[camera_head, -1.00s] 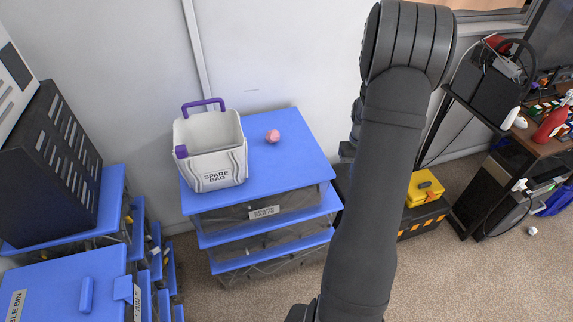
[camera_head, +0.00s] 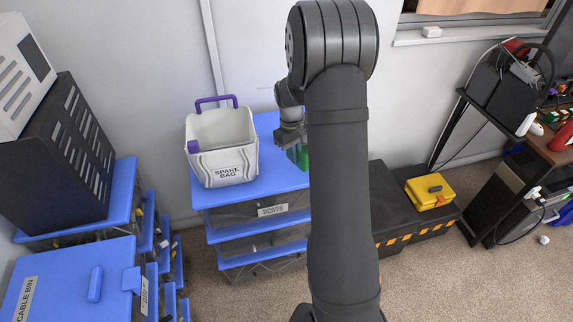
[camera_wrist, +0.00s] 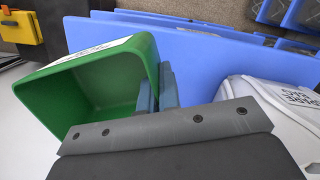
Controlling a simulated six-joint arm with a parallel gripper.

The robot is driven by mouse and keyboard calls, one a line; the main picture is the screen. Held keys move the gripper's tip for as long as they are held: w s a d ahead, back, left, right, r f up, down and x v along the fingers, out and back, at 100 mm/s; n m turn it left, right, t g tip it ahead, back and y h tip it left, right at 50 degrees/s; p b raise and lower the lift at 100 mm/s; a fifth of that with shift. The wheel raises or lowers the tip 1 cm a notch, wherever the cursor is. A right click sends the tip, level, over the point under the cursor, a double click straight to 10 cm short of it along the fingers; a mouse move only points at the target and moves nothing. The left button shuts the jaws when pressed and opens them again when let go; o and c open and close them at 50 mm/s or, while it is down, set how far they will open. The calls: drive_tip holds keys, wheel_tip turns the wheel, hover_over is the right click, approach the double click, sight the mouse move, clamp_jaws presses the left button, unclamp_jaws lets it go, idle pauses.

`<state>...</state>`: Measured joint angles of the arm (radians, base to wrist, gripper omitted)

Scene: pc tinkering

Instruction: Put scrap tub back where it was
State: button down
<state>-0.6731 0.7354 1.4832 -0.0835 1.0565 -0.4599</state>
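The green tub (camera_wrist: 100,80), with a white label I cannot read, is tilted and open toward the camera in the wrist view. Only a small green part (camera_head: 302,157) shows in the head view; my arm hides the rest. My gripper (camera_wrist: 158,90) has one finger inside the tub and one outside, closed on its right wall. In the head view my gripper (camera_head: 294,142) is over the right part of the blue-topped drawer unit (camera_head: 265,182). I cannot tell whether the tub touches that top.
A white spare bag (camera_head: 222,150) with purple handles stands on the drawer unit, just left of my gripper. Cable bin drawers (camera_head: 70,280) stand at the left. A yellow case (camera_head: 430,191) sits on a black box at the right. A wall is close behind.

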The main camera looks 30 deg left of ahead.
drive_tip(key=a+f, duration=0.2)
drive_tip(key=a, duration=0.1)
drive_tip(key=shift+s+a, duration=0.1)
drive_tip(key=shift+s, duration=0.1)
drive_tip(key=shift+f, duration=2)
drive_tip(key=shift+f, duration=0.1)
drive_tip(key=c, duration=2.1)
unclamp_jaws()
drive_tip(key=shift+f, duration=0.1)
drive_tip(key=o, duration=0.4)
drive_tip(key=r, duration=0.4)
drive_tip(key=a+r, duration=0.1)
drive_tip(key=r, duration=0.7)
drive_tip(key=shift+w+a+r, duration=0.15)
drive_tip(key=shift+w+a, duration=0.2)
drive_tip(key=shift+a, duration=0.05)
